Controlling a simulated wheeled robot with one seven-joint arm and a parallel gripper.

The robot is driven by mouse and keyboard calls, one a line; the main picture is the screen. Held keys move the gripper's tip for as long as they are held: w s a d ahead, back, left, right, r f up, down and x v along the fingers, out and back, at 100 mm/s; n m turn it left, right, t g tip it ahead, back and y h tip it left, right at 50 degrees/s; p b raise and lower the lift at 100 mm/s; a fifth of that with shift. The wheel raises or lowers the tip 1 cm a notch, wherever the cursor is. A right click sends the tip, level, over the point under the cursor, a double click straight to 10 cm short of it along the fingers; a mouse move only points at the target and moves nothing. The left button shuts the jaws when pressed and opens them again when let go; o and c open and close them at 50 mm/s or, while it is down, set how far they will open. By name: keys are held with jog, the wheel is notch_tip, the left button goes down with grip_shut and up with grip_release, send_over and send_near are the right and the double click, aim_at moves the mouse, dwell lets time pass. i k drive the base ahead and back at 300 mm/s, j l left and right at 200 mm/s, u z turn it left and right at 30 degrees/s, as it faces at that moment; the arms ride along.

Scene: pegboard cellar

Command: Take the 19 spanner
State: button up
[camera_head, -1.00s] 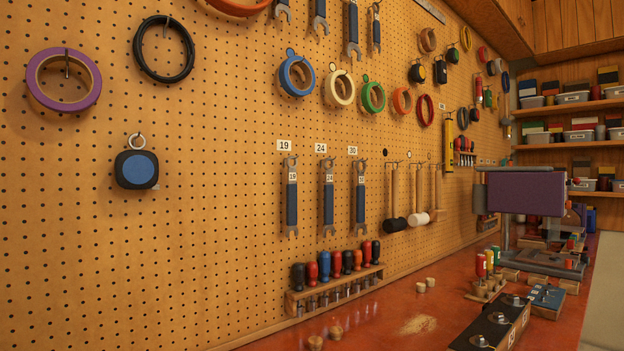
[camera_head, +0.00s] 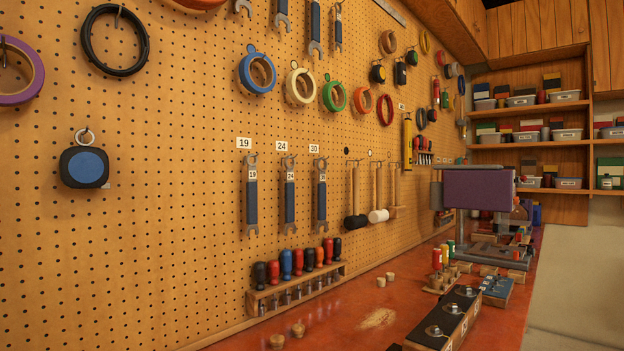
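The 19 spanner (camera_head: 252,198) hangs upright on the pegboard, left of the middle in the head view. It has a dark blue handle, grey ends and a "19" label on its upper part. A "19" tag (camera_head: 244,143) is on the board above it. The 24 spanner (camera_head: 289,200) and the 30 spanner (camera_head: 321,197) hang beside it to the right, alike in look, under their own tags. My gripper is not in view.
A rack of screwdrivers (camera_head: 298,284) stands on the red bench (camera_head: 365,300) below the spanners. Several mallets (camera_head: 378,215) hang to the right. A tape measure (camera_head: 84,167) hangs left. A purple-sided machine (camera_head: 478,188) stands farther along the bench. Shelves (camera_head: 540,145) are at the back.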

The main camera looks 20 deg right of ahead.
aim_at(252, 185)
jog(key=l+z, duration=0.15)
jog(key=z, duration=0.25)
jog(key=i+l+z, duration=0.1)
jog(key=z, duration=0.35)
jog(key=l+z, duration=0.1)
jog(key=z, duration=0.3)
jog(key=i+l+z, duration=0.1)
jog(key=z, duration=0.25)
jog(key=i+z, duration=0.35)
jog(key=i+l+u, duration=0.1)
jog(key=i, duration=0.75)
jog(key=i+u, duration=0.4)
jog(key=i+l+u, duration=0.1)
jog(key=u, duration=0.35)
jog(key=i, duration=0.05)
